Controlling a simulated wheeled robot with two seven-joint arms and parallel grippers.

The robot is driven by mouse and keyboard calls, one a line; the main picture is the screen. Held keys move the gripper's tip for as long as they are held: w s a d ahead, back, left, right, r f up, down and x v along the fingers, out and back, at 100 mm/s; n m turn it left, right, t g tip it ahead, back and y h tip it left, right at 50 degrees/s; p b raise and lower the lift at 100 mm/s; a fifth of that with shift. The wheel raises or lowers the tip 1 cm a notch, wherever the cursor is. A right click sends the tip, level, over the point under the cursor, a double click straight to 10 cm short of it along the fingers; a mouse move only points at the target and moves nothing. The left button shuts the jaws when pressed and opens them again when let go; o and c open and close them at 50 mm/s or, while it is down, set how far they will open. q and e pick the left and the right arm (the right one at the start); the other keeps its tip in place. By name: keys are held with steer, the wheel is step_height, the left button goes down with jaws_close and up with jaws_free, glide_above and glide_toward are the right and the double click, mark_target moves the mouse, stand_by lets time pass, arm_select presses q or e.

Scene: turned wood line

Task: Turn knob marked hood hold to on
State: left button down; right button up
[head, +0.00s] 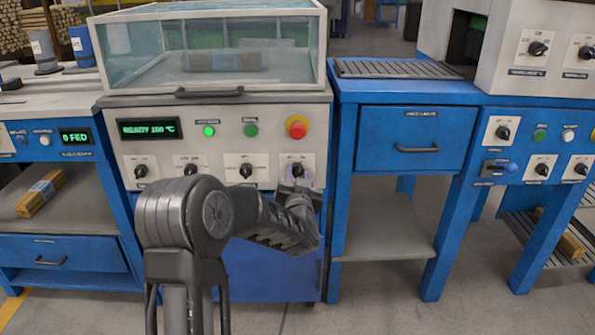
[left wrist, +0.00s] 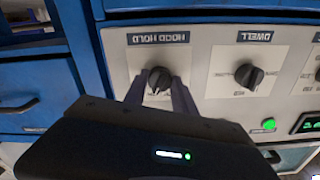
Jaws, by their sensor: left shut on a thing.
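The hood hold knob (left wrist: 159,80) is black and round, on a pale plate. Its label, "HOOD HOLD", reads upside down in the left wrist view. In the head view the knob (head: 298,170) is the rightmost of the row on the middle machine's panel. My left gripper (head: 297,184) reaches up to it from below. In the left wrist view the two fingers of my left gripper (left wrist: 162,88) are shut on the knob, one on each side. Part of the plate's lettering is hidden by the fingers, and I cannot tell which mark the knob points at. My right gripper is not in view.
The dwell knob (left wrist: 249,76) sits beside the hood hold knob. The glass hood (head: 215,45) is down over a bundle. A blue drawer (head: 412,140) stands to the right.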

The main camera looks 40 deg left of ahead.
arm_select(q)
steer(key=shift+f+m, duration=0.1)
steer(key=shift+m, duration=0.2)
steer(key=c, duration=1)
jaws_free()
steer(key=p+v, duration=0.1)
steer(key=v, duration=0.7)
steer(key=shift+p, duration=0.4)
steer(key=shift+w, duration=0.1)
